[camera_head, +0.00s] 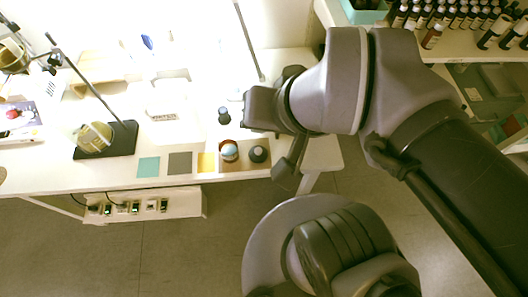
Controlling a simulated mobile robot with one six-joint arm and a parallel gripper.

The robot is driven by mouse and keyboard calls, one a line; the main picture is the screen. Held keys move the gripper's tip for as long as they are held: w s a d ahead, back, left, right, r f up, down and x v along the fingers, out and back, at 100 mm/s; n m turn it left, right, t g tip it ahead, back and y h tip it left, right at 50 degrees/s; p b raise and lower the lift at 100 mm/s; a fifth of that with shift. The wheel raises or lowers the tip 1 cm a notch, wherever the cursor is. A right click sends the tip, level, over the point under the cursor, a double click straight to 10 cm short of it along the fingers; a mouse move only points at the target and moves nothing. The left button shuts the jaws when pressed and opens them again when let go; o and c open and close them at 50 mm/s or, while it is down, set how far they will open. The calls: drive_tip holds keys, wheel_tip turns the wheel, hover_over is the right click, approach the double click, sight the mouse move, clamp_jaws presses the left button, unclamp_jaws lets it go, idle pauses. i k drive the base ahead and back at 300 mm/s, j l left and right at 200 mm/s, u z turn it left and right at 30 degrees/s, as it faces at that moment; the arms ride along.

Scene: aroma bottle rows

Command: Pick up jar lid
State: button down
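A small dark round piece (258,154), which looks like the jar lid, sits on a brown square near the front edge of the white table. Just left of it stands a small round jar (229,151) with a pale blue and white top. My gripper (285,167) is at the end of my arm, just right of and above the dark piece. It appears apart from the piece, though the height between them is hard to judge. My wrist hides much of the gripper, and I cannot make out both fingers.
A small dark object (224,116) stands behind the jar. Teal (148,167), grey (180,162) and yellow (206,162) squares lie to the left. A round flask (94,137) on a dark stand is further left. Bottles (462,16) line a shelf at the upper right.

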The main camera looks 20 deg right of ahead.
sight(258, 154)
drive_tip(key=i+j+z, duration=0.1)
drive_tip(key=j+z, duration=1.6)
